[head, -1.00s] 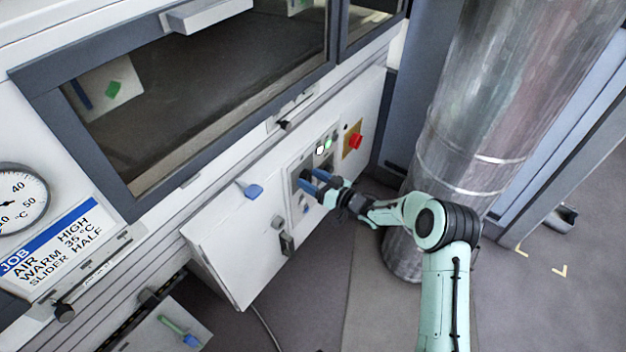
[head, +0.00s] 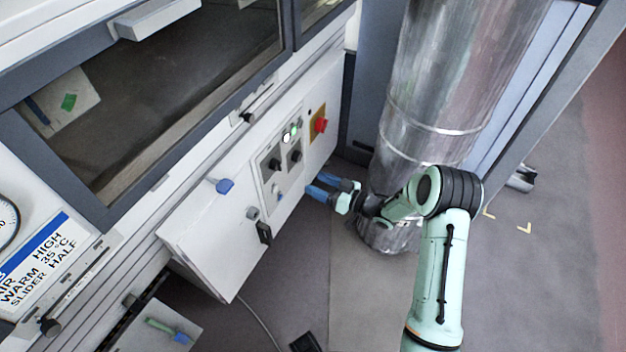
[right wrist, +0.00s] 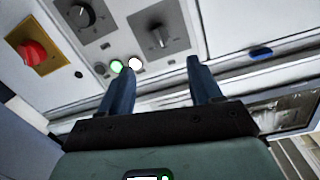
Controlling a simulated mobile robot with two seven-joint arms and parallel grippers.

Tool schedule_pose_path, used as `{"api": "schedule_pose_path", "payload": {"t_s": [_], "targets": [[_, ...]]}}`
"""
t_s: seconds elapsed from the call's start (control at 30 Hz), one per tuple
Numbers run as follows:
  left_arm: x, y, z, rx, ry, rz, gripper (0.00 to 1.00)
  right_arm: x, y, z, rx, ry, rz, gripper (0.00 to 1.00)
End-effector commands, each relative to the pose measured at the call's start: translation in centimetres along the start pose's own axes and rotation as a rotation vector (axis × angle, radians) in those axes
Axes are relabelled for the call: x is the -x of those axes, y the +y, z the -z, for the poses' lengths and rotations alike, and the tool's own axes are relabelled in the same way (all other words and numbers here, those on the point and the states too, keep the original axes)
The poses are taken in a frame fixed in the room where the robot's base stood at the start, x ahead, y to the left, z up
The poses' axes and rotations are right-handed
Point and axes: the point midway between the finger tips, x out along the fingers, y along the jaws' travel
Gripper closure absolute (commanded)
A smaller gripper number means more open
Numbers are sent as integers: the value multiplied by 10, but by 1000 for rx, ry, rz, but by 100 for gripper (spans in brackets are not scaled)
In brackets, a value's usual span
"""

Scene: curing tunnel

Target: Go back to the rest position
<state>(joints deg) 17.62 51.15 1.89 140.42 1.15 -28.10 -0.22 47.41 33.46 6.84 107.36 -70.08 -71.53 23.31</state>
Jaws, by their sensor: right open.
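My right gripper (head: 318,187) is open and empty, with blue fingers, just in front of the lower right of the control panel (head: 265,176). In the right wrist view its two fingers (right wrist: 160,85) stand apart with nothing between them. Beyond them are black rotary knobs (right wrist: 160,36), a lit green lamp (right wrist: 116,66) and a lit white lamp (right wrist: 134,63). The fingers look clear of the panel. My left gripper is not in view.
A red button on a yellow plate (head: 320,125) is at the panel's right. A blue-handled lever (head: 225,186) sticks out at its left. A large metal duct (head: 440,85) stands close behind my right arm. Grey floor (head: 560,270) is open to the right.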

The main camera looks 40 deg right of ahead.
Motion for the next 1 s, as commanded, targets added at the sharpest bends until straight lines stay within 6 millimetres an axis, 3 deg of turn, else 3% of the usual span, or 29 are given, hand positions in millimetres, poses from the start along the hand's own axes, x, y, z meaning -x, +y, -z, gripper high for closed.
{"api": "schedule_pose_path", "payload": {"t_s": [0.5, 0.67, 0.77, 0.83, 0.9, 1.0], "targets": [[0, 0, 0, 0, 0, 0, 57, 0, 0, 0, -1, 0, -1, 36], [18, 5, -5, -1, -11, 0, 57, -8, -14, -15, -77, -60, -60, 36], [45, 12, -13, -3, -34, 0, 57, -12, -44, -50, -202, -207, -158, 36], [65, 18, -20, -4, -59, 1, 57, -5, -80, -87, -306, -375, -229, 36], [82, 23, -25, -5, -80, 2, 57, 12, -118, -120, -391, -553, -283, 36], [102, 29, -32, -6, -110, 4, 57, 48, -175, -155, -486, -804, -333, 36]]}}
